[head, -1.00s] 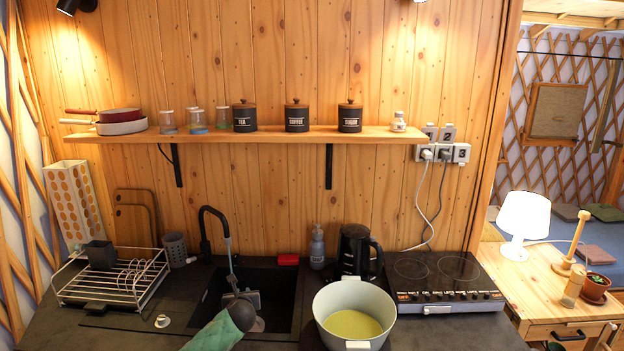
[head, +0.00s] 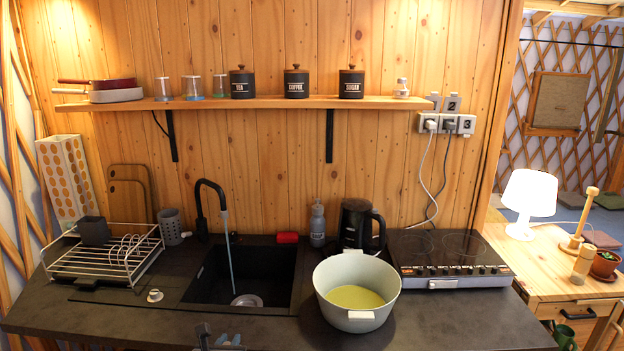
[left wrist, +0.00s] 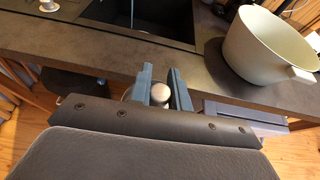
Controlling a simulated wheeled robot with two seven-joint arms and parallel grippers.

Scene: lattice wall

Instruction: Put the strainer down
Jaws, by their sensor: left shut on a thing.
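My left gripper (head: 220,338) is at the bottom edge of the head view, at the counter's front edge, in front of the sink (head: 212,283). In the left wrist view its two blue-grey fingers (left wrist: 161,90) are shut on a small pale rounded piece, which looks like part of the strainer (left wrist: 161,96). A curved edge shows beside the left finger. The rest of the strainer is hidden by the gripper and wrist. My right gripper is not in view.
A large white pot (head: 334,307) with yellowish liquid stands right of the sink. A hob (head: 447,272) and kettle (head: 356,226) are behind it. Water runs from the tap (head: 209,186). The front-left counter is clear.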

